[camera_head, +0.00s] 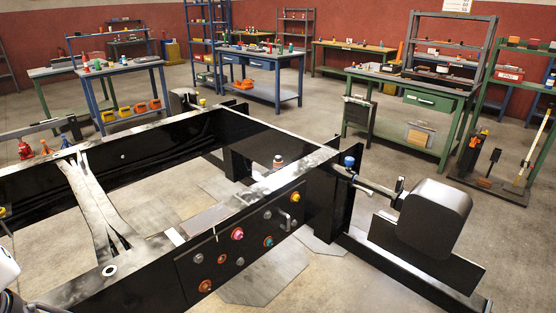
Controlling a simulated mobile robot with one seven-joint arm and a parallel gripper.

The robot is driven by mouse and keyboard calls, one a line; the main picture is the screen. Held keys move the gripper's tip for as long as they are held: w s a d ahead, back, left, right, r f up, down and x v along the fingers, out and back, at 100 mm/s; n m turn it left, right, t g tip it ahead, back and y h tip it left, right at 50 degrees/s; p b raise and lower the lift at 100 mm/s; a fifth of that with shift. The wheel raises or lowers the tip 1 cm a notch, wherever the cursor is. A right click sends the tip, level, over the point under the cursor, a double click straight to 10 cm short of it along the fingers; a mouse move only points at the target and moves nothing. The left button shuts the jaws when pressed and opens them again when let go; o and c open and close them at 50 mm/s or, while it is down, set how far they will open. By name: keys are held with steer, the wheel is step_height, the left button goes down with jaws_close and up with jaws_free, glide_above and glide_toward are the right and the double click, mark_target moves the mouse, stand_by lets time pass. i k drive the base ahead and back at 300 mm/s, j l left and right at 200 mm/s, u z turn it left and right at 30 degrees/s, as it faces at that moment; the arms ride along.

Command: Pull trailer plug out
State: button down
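A black chassis frame (75,195) fills the lower left and middle of the head view. A dark panel (222,250) on its near side carries several round sockets or plugs. Among them are a pink one (237,234), a teal one (268,242), an orange-red one (205,286) and grey ones (198,258). A grey handle-like piece (285,217) stands out at the panel's upper right. I cannot tell which fitting is the trailer plug. My gripper is not in view; a white part at the lower left edge may be my arm.
A dark rounded housing (436,215) on a bracket stands at the right end of the chassis. A green workbench (450,125) stands behind. Floor (350,285) shows before the panel.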

mark_target(278, 162)
steer(key=i+l+u, duration=0.4)
steer(key=i+l, duration=0.15)
steer(key=l, duration=0.15)
steer(key=i+l+u, duration=0.25)
steer(key=l, duration=0.15)
steer(key=i+l+u, duration=0.2)
steer(key=l, duration=0.25)
